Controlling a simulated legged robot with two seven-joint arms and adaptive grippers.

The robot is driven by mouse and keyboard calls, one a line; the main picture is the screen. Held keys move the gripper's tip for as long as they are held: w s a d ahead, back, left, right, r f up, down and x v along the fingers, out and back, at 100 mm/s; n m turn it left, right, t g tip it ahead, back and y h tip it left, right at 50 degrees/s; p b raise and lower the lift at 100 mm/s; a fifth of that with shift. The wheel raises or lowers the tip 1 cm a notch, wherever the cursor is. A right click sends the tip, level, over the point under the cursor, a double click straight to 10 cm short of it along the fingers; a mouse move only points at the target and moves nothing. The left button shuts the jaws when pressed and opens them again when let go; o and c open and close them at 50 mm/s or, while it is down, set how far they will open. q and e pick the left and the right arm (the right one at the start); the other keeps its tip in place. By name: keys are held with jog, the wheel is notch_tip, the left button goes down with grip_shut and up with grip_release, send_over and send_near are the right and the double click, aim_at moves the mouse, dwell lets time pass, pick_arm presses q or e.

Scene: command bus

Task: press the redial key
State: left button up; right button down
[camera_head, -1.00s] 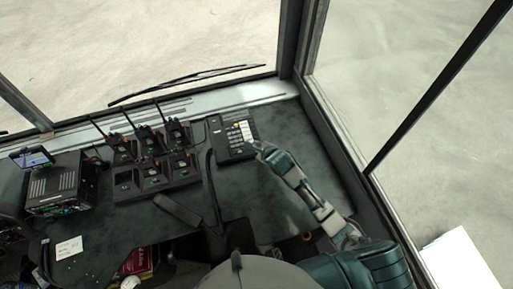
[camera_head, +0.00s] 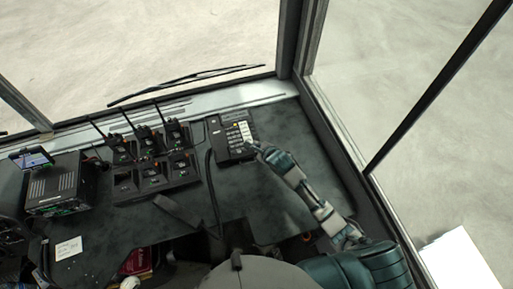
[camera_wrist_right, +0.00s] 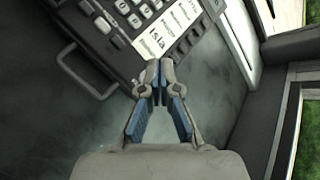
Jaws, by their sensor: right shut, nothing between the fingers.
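A black desk phone (camera_head: 226,139) with a pale strip of labelled keys lies on the dark dashboard. In the right wrist view the phone (camera_wrist_right: 118,32) fills the top, with its number keys at upper left and the white label strip (camera_wrist_right: 160,32) to their right. My right gripper (camera_head: 258,148) is at the phone's lower right corner in the head view. In the wrist view its fingertips (camera_wrist_right: 153,66) are together and empty, close to the phone's near edge beside the label strip. I cannot tell whether they touch it. I cannot make out which key is redial. My left gripper is not in view.
Several handheld radios in a charger (camera_head: 154,178) stand left of the phone. A black box (camera_head: 54,186) with a small screen is at far left. A handset cord (camera_head: 211,190) runs down from the phone. Window posts (camera_head: 296,50) bound the right side.

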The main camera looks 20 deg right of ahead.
jog(key=shift+d+f+p, duration=0.1)
jog(key=shift+f+p, duration=0.2)
jog(key=shift+f, duration=0.1)
dwell(0.4)
